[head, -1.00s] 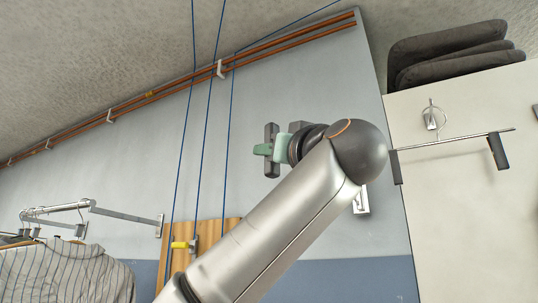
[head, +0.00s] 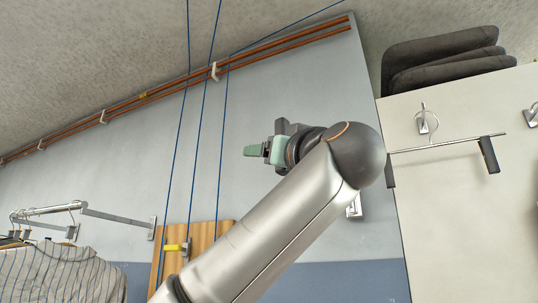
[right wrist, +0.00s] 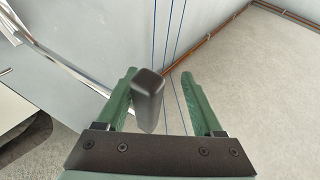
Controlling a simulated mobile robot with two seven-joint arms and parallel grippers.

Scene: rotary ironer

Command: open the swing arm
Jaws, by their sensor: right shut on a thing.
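In the head view my right gripper (head: 263,151) has green fingers pointing left, in front of the grey wall. In the right wrist view the gripper (right wrist: 165,100) is shut on a dark grey block (right wrist: 148,90). The block lies against the left finger, with a visible gap to the right finger. In the head view dark grey pieces (head: 282,126) show beside the fingers. I cannot tell for sure which part is the swing arm; my wrist hides much of that area. My left gripper is not in view.
A chrome rail (head: 110,216) with hangers and a striped shirt (head: 60,275) is at the left. Blue cords (head: 203,130) hang before the wall, near a wooden board (head: 205,240). Dark folded cushions (head: 445,55) lie on the white cabinet (head: 450,210) at the right.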

